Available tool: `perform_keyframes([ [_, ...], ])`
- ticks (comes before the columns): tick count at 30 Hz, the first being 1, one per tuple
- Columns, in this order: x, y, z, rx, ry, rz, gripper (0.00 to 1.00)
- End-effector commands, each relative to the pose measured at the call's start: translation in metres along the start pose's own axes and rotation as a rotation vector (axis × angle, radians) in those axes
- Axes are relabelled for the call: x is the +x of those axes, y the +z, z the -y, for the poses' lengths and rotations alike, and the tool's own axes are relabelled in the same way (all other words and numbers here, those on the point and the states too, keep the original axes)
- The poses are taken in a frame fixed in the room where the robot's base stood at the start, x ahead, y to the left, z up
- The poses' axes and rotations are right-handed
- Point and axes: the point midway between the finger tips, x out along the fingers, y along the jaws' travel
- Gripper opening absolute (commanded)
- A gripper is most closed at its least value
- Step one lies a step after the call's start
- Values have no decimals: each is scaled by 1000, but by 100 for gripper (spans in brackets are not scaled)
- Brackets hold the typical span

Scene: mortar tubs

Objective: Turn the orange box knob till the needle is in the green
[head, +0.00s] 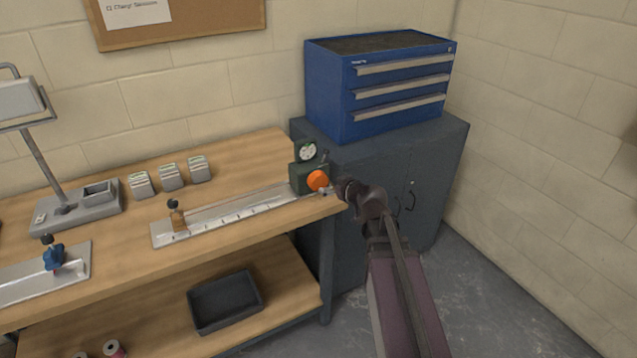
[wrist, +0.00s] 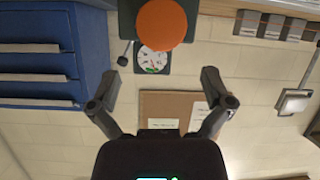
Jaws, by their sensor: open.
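The orange knob (head: 318,180) is on the front of a dark green box (head: 299,180) at the right end of the workbench. A round white dial (head: 307,151) stands on top of the box; its needle is too small to read. In the wrist view, the orange knob (wrist: 161,24) is at the top, with the dial (wrist: 152,61) just below it and small green and red marks on it. My gripper (head: 343,188) is just right of the knob in the head view. In the wrist view, my gripper (wrist: 159,78) is open with nothing between its fingers.
A metal rail with a scale (head: 245,208) runs left from the box, with a small brass clamp (head: 178,218) on it. A grey cabinet (head: 440,165) carries a blue drawer chest (head: 330,95) behind my arm. Several small blocks (head: 170,178) and a lamp (head: 75,205) stand further left.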

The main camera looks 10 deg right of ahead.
Motion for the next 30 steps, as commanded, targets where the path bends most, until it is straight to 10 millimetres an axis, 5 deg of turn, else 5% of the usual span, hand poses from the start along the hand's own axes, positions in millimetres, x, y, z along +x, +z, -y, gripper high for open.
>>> perform_keyframes([
  [15,80,1,0,-1,-1,0,100],
  [30,96,0,2,-1,-2,0,100],
])
